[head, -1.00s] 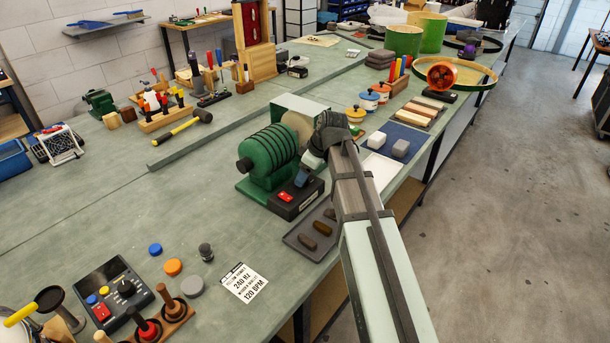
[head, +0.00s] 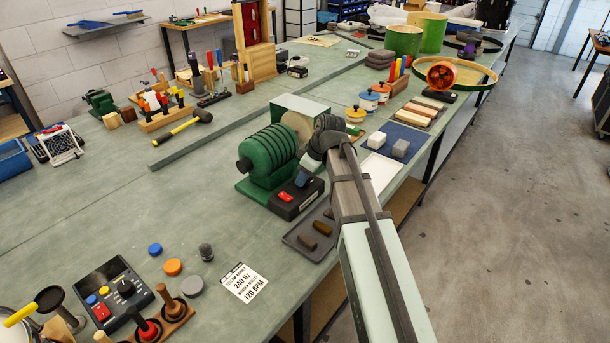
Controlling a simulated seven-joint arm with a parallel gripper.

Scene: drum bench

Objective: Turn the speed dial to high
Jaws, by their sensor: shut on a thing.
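A green ribbed motor machine (head: 268,158) stands mid-bench with a pale disc at its far end. At its front is a black control box (head: 290,207) with a red switch (head: 286,197). A small blue-grey part, apparently the speed dial (head: 301,179), shows on the box's top; its setting is too small to read. My arm reaches in from the lower right, and my gripper (head: 307,169) points down at this part. The gripper is shut on it, as far as the view shows; the fingertips are tiny and partly hidden by my wrist.
A dark tray (head: 305,240) with brown bars lies just in front of the box. Nearer stand another black panel (head: 112,290) with a knob, coloured discs and a printed card (head: 244,283). Pots (head: 368,99) and a blue mat (head: 408,132) lie beyond.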

